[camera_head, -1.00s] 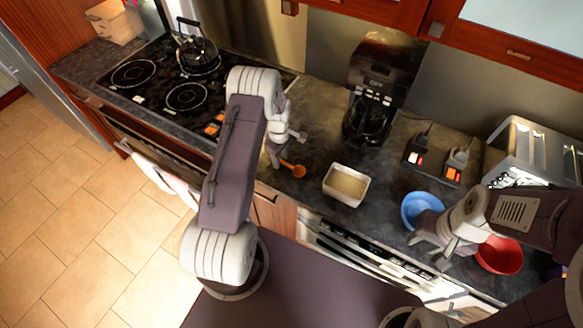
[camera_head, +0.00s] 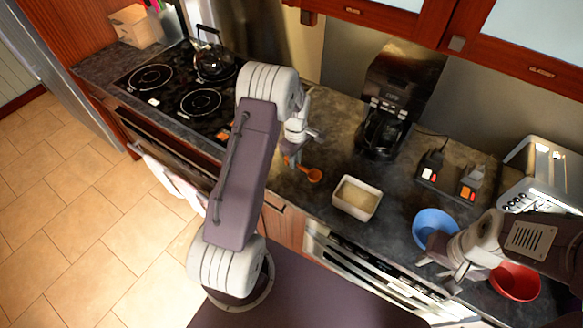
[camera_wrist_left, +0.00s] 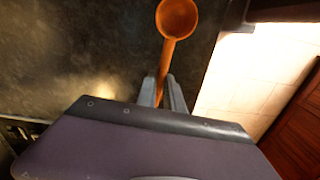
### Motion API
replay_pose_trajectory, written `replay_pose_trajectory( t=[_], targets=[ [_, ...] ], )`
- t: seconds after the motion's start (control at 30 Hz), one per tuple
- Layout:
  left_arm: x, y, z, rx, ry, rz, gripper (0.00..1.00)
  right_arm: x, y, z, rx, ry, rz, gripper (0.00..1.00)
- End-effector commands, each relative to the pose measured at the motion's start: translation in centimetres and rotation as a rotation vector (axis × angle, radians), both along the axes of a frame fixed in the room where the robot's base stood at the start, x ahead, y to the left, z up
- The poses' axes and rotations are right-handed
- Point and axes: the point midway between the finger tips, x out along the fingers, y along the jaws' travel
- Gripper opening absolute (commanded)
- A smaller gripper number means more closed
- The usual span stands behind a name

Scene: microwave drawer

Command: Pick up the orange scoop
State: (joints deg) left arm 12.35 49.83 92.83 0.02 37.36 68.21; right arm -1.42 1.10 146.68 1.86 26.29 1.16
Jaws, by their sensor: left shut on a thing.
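The orange scoop (camera_head: 315,175) is over the dark counter, left of the white container, its bowl pointing right in the head view. In the left wrist view the scoop's round bowl (camera_wrist_left: 177,18) is at the top, and its handle runs down between my fingers. My left gripper (camera_head: 292,160) is shut on the handle; it also shows in the left wrist view (camera_wrist_left: 162,92). The scoop looks at or just above the counter; the exact gap is unclear. My right gripper (camera_head: 437,274) is apart from the scoop, near the blue bowl, its fingers spread and empty.
A white rectangular container (camera_head: 357,198) with pale contents stands right of the scoop. A coffee maker (camera_head: 388,110) is behind it. A blue bowl (camera_head: 434,227) and red bowl (camera_head: 516,282) are at the right. A stove (camera_head: 185,90) with a kettle (camera_head: 213,62) is left.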

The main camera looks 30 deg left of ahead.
Motion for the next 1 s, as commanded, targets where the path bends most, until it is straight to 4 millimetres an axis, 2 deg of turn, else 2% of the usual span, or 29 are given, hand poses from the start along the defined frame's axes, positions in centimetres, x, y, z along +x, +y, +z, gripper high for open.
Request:
replay_pose_trajectory(
  t=[0.03,0.2,0.4,0.53,0.77,1.0],
  targets=[
    [-0.1,-1.2,0.3,0.001,-0.004,-0.005,0.0,0.0,0.0,-0.8,0.0,0.0,0.0,0.36],
    [-0.7,-5.1,2.7,0.0,-0.004,-0.005,0.0,0.0,0.0,-2.0,0.0,0.0,0.0,0.36],
    [-1.3,-8.7,5.0,0.0,-0.003,-0.003,0.0,0.0,0.0,-2.7,0.0,0.0,0.0,0.36],
    [-1.5,-9.7,5.8,0.0,-0.001,-0.001,0.0,0.0,0.0,-2.9,0.0,0.0,0.0,0.36],
    [-1.6,-10.0,6.0,0.019,-0.002,0.011,0.0,0.0,0.0,-2.9,0.0,0.0,0.0,0.36],
    [-2.4,-9.3,5.9,0.112,-0.006,0.2,0.0,0.0,0.0,-2.9,0.0,0.0,0.0,0.36]
  ],
)
